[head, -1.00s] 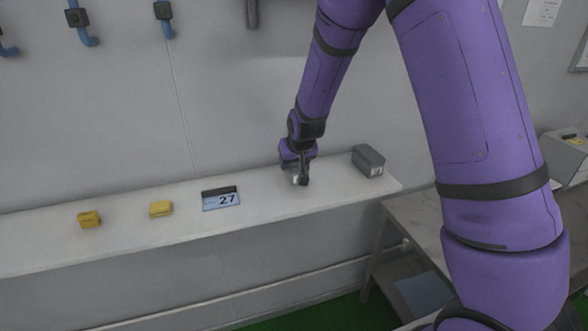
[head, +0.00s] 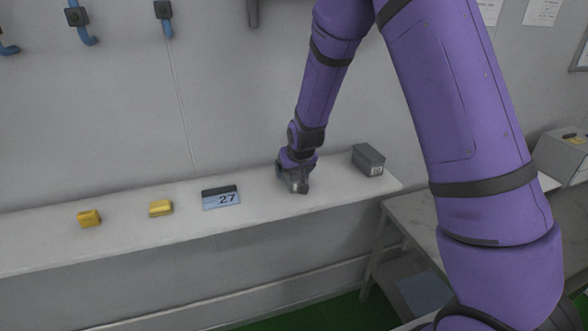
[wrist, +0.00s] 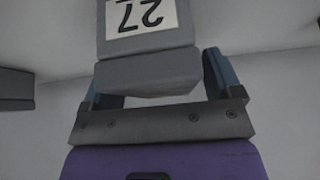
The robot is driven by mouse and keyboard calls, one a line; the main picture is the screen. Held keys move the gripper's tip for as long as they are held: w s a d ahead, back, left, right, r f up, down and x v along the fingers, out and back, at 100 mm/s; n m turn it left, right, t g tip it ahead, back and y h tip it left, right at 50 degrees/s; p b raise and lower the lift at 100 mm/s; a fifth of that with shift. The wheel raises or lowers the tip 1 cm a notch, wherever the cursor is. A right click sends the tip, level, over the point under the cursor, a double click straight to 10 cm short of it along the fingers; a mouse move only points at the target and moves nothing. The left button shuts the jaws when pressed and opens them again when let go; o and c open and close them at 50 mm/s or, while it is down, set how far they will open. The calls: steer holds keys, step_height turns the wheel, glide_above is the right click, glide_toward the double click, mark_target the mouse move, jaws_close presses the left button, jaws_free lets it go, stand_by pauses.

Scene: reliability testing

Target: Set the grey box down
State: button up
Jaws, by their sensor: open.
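The grey box (wrist: 150,70) fills the upper middle of the wrist view, with a white label reading 27 upside down on it. My gripper (wrist: 155,80) is open, with one blue-grey finger on each side of the box. Its jaws are not closed on the box. In the head view my gripper (head: 295,183) points down at the white shelf (head: 255,205), low over its right part. There the box is mostly hidden by the gripper and looks to be at shelf level; its contact with the shelf cannot be seen clearly.
Another grey box (head: 368,160) stands to the right, near the shelf's end. The wall is close behind. A lower table (head: 415,218) stands at right.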

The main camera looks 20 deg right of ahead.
steer(key=v, duration=1.2)
steer(key=shift+r, duration=0.2)
steer(key=s+d+r+y, duration=0.1)
steer(key=s+d+r, duration=0.1)
steer(key=s+r, duration=0.55)
steer(key=s+d+r, duration=0.3)
steer(key=s+r, duration=0.3)
steer(key=s, duration=0.2)
steer(key=s+d+r, duration=0.1)
steer(key=s+r, duration=0.1)
steer(key=s, duration=0.6)
steer(key=s+d+r+h, duration=0.1)
steer(key=s+r, duration=0.1)
steer(key=s, duration=0.6)
steer(key=shift+g, duration=0.4)
